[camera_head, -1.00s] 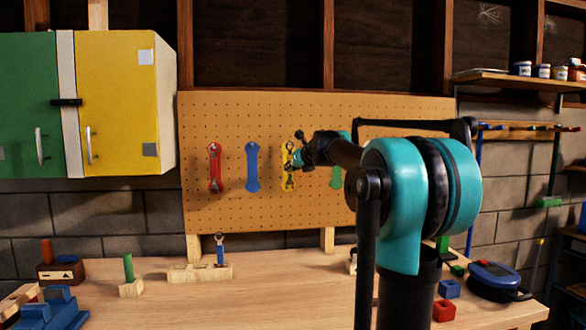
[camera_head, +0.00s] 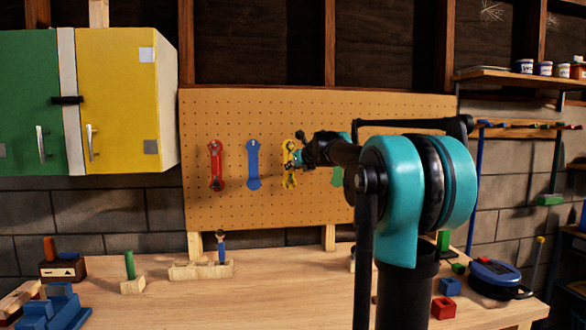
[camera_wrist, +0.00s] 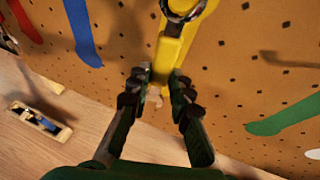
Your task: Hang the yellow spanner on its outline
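The yellow spanner (camera_wrist: 178,42) is upright at the pegboard, its dark ring end at the top of the wrist view. In the head view the yellow spanner (camera_head: 288,179) is in front of or over the yellow outline, partly hidden by my gripper (camera_head: 297,156). In the wrist view, my gripper's fingertips (camera_wrist: 160,82) are on either side of the spanner's lower handle, with a narrow space between them. I cannot tell whether they touch it. The contact between ring and hook is not clear, and the spanner covers most of its outline.
The pegboard (camera_head: 230,205) also carries a red spanner (camera_head: 215,165) on the left, a blue outline (camera_head: 253,165) and a green outline (camera_head: 337,176) partly behind my arm. Below is a workbench (camera_head: 200,300) with a wooden holder block (camera_head: 190,271). A yellow-green cabinet (camera_head: 115,100) stands left.

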